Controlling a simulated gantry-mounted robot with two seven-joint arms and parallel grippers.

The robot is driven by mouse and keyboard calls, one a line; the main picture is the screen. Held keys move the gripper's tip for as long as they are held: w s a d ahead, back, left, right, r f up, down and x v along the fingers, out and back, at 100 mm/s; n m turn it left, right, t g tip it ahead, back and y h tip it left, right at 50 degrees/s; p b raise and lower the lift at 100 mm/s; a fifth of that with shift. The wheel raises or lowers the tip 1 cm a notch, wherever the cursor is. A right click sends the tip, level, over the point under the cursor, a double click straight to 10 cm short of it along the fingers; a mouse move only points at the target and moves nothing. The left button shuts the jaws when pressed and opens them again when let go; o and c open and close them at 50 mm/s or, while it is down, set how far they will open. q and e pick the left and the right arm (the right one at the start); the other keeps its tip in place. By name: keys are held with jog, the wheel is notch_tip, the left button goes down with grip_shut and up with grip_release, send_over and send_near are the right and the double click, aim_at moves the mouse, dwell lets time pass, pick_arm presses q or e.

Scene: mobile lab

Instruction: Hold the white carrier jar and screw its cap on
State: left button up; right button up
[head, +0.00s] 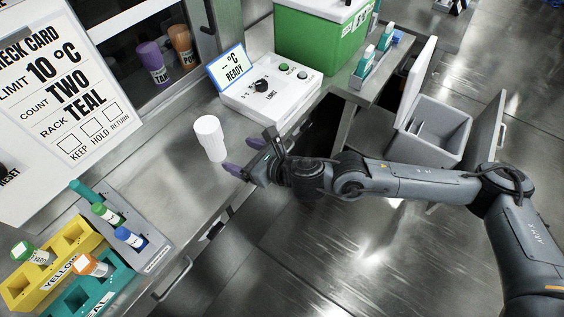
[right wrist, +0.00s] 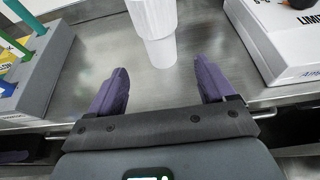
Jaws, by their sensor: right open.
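The white carrier jar (head: 215,150) stands upright on the steel bench near its front edge. A wider, ribbed white cap (head: 206,125) sits on top of it; I cannot tell how tightly it is seated. The right wrist view shows the cap (right wrist: 153,12) at the top edge, cut off by the frame, and the narrower jar body (right wrist: 161,52) below it. My right gripper (head: 240,155) is open and empty, just to the right of the jar. Its two purple fingers (right wrist: 162,82) point towards the jar, which lies beyond their tips. My left gripper is not in view.
A white control box (head: 270,95) stands behind and right of the jar. A grey rack with tubes (head: 150,235) and yellow (head: 62,262) and teal racks (head: 120,277) are at the front left. A check card (head: 60,95) stands at the left. The bench around the jar is clear.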

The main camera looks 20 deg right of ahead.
jog(key=shift+s, duration=0.1)
jog(key=shift+s+a+f+m, duration=0.1)
jog(key=shift+s+a+m, duration=0.05)
jog(key=shift+a+m, duration=0.15)
jog(key=s+a+f+m+h, duration=0.3)
jog(key=s+m, duration=0.6)
jog(key=m, duration=0.9)
jog(key=s+d+f+m+g+h, duration=0.2)
jog(key=s+d+f+m+g, duration=0.2)
jog(key=s+d+f+m, duration=0.3)
jog(key=s+d+f+m+g+h, duration=0.2)
jog(key=s+d+f+m, duration=0.5)
jog(key=s+d+m, duration=0.5)
jog(key=m+g, duration=0.1)
jog(key=m, duration=0.2)
jog(key=shift+s+d+f+g+h, duration=0.15)
jog(key=shift+s+f+g+h, duration=0.15)
jog(key=shift+g, duration=0.1)
jog(key=shift+r, duration=0.1)
